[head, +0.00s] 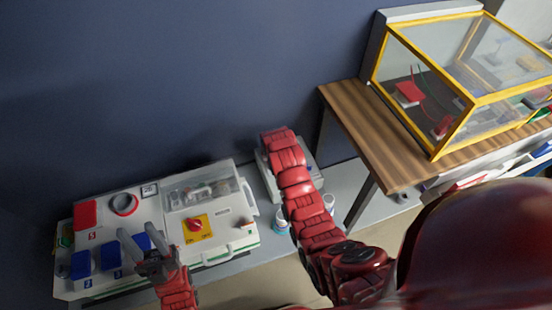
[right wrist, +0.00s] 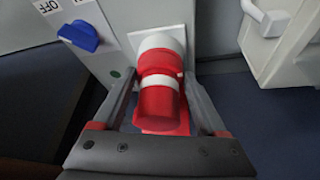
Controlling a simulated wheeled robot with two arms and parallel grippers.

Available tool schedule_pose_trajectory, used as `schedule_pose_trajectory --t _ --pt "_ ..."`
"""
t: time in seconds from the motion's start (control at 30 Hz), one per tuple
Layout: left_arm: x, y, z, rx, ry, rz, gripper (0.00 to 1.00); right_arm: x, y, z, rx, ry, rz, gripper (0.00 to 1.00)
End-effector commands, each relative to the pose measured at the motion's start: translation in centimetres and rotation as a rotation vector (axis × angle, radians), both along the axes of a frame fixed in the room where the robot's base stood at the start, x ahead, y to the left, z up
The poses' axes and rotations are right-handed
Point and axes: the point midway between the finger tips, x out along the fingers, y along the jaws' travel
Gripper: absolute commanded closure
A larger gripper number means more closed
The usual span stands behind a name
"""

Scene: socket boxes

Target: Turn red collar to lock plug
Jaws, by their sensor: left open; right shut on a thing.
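A red plug (right wrist: 157,112) sits in a white socket mount on the side of a light grey box in the right wrist view. A red collar (right wrist: 160,62) and a white ring show between its body and the mount. My right gripper (right wrist: 160,76) is shut on the red collar, one finger on each side. In the head view my right arm hides this gripper and the plug. My left gripper (head: 140,245) is open and empty above the front of the white panel box (head: 215,250).
A blue switch (right wrist: 78,36) with an OFF label is on the box left of the plug. The panel box carries blue covers (head: 110,254) and a red knob (head: 195,224). A wooden table (head: 360,130) with a yellow-framed glass case (head: 465,75) stands right.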

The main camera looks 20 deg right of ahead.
Motion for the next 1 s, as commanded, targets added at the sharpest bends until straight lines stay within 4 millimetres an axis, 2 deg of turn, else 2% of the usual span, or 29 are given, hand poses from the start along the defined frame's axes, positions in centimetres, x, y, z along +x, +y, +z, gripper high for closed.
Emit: schedule_pose_trajectory --t 0.03,0.3,0.83,0.87,1.0 --pt "0.01 0.0 -0.56 0.0 0.0 0.0 0.56 0.03 0.17 -0.3 0.002 -0.001 -0.022 0.81" --pt "0.0 0.0 -1.36 0.0 0.0 0.0 0.56 0.05 0.28 -0.12 0.003 0.0 -0.118 0.81" --pt "0.0 0.0 -1.47 0.0 0.0 0.0 0.56 0.04 0.33 -0.02 0.004 -0.001 -0.144 0.81" --pt "-0.01 0.0 -1.47 0.0 0.0 0.0 0.56 0.04 0.33 -0.02 0.005 -0.001 -0.144 0.24" --pt "0.0 0.0 -1.47 0.0 0.0 0.0 0.56 0.04 0.3 -0.02 0.004 -0.001 -0.144 0.0"
